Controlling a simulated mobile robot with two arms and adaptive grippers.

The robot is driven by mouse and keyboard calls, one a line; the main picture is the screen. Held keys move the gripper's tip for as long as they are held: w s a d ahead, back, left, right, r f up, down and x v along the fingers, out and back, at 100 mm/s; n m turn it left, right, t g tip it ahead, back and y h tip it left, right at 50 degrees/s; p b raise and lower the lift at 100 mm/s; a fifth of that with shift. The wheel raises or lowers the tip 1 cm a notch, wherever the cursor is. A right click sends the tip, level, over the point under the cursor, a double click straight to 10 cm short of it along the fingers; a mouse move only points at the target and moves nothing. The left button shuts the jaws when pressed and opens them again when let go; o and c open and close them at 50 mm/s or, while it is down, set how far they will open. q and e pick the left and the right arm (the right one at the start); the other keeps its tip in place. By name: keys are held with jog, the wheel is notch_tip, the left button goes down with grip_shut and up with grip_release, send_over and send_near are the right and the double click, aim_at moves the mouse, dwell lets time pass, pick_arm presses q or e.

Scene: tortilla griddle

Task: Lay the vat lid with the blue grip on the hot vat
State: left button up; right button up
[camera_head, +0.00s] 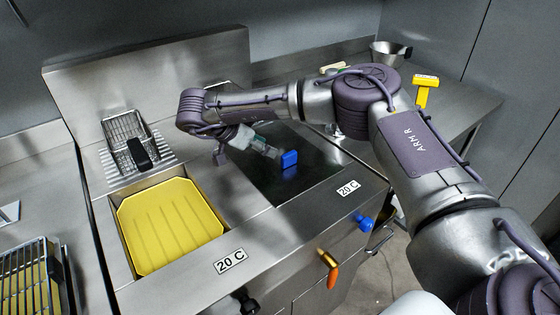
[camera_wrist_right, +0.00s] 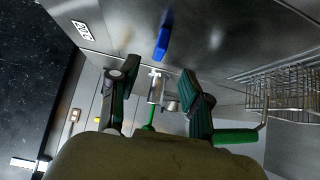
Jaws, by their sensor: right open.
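A blue grip (camera_head: 289,158) stands up over a dark, shiny square surface (camera_head: 320,165) on the right of the steel unit, with a blue reflection below it. I cannot make out the lid's edges. My right gripper (camera_head: 274,152) is open and low over that surface, its tips close to the left of the blue grip; touching or apart cannot be told. In the right wrist view my two dark green fingers (camera_wrist_right: 160,92) stand apart with nothing between them, and a blue piece (camera_wrist_right: 162,38) shows beyond. An open vat with yellow contents (camera_head: 170,225) is at left. My left gripper is out of view.
A wire basket (camera_head: 127,130) with a black handle stands behind the yellow vat, another basket (camera_head: 30,275) at lower left. A blue knob (camera_head: 366,222) and orange lever (camera_head: 330,268) stick out. A steel bowl (camera_head: 390,53) stands at back right.

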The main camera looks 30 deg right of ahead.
aim_at(283, 156)
jog(key=x, duration=0.5)
jog(key=shift+d+f+p, duration=0.2)
jog(key=shift+f+p, duration=0.1)
jog(key=p+x, duration=0.1)
jog(key=x, duration=0.4)
jog(key=shift+f, duration=0.15)
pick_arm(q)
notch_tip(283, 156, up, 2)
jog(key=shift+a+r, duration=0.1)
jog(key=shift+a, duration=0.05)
pick_arm(e)
jog(key=shift+c, duration=0.3)
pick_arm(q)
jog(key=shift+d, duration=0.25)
pick_arm(e)
grip_shut()
